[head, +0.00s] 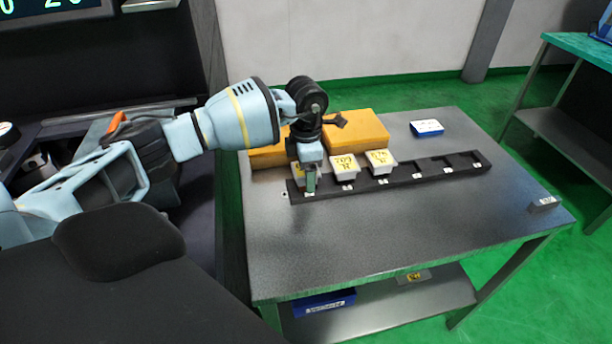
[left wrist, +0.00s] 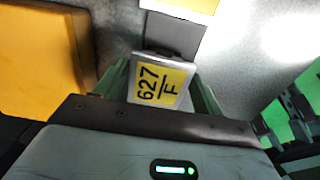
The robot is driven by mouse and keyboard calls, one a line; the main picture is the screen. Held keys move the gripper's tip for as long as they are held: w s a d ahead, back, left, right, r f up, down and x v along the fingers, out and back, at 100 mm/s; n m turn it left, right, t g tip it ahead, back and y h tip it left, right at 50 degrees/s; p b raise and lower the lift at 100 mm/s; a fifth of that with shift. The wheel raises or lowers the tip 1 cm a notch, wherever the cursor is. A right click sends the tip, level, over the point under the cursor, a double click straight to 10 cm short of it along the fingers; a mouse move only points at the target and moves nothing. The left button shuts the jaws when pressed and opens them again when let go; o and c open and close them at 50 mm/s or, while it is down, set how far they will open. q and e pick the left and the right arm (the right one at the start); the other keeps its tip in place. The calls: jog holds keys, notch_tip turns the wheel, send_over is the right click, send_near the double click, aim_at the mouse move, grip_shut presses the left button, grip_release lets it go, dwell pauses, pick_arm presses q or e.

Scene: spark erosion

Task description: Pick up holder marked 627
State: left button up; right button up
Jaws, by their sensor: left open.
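The holder marked 627 (left wrist: 160,84) shows in the left wrist view as a light block with a yellow label reading "627 F". My left gripper (head: 309,184) is open, with one green finger on each side of this holder. I cannot tell whether the fingers touch it. In the head view, the gripper is over the leftmost holder (head: 298,174) in the black rack (head: 408,183) and hides much of it. My right gripper is not in view.
Two more yellow-labelled holders (head: 344,166) (head: 381,161) stand in the rack, with empty slots to their right. Orange blocks (head: 358,129) lie behind the rack. A blue-and-white box (head: 427,128) and a small grey block (head: 544,203) are on the metal table (head: 400,240). Its front is clear.

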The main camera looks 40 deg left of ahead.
pick_arm(q)
jog(key=c, duration=1.1)
jog(key=shift+r, duration=0.1)
jog(key=shift+c, duration=0.7)
jog(key=shift+w+r, duration=0.1)
jog(key=shift+r, duration=0.25)
notch_tip(320, 180, up, 3)
jog(key=shift+d, duration=0.15)
jog(key=s+d+r, duration=0.1)
jog(key=s+d, duration=0.7)
jog(key=d, duration=0.5)
jog(key=shift+d+r+b, duration=0.15)
jog(key=shift+d+b, duration=0.15)
jog(key=shift+b, duration=0.1)
